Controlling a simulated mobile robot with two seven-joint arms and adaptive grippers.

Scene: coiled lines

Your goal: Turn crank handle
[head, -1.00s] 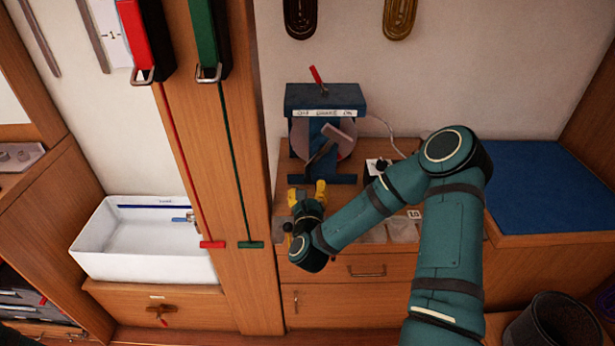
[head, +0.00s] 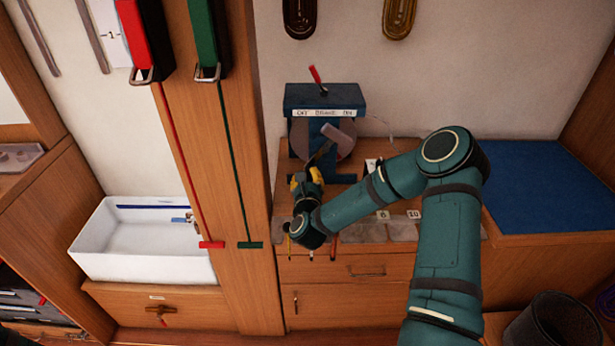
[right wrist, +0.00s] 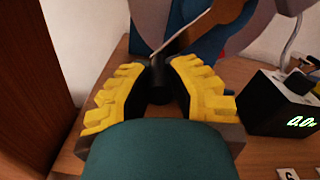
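A blue winch-like machine (head: 325,98) with a grey drum stands on the wooden bench against the wall. Its grey crank arm (head: 338,131) slants down to the left in front of the drum. In the right wrist view, the black crank handle (right wrist: 158,76) sits between the yellow fingertips of my right gripper (right wrist: 157,70). The fingers look spread around it, and I cannot make out firm contact. In the head view my right gripper (head: 306,176) is just below the crank's lower end. My left gripper is not in view.
A red lever (head: 315,74) tops the machine, above an OFF–ON label. A black box with a green readout (right wrist: 280,104) stands right of the gripper. A wooden post (head: 221,190) with red and green cords rises at left, beside a white basin (head: 145,266).

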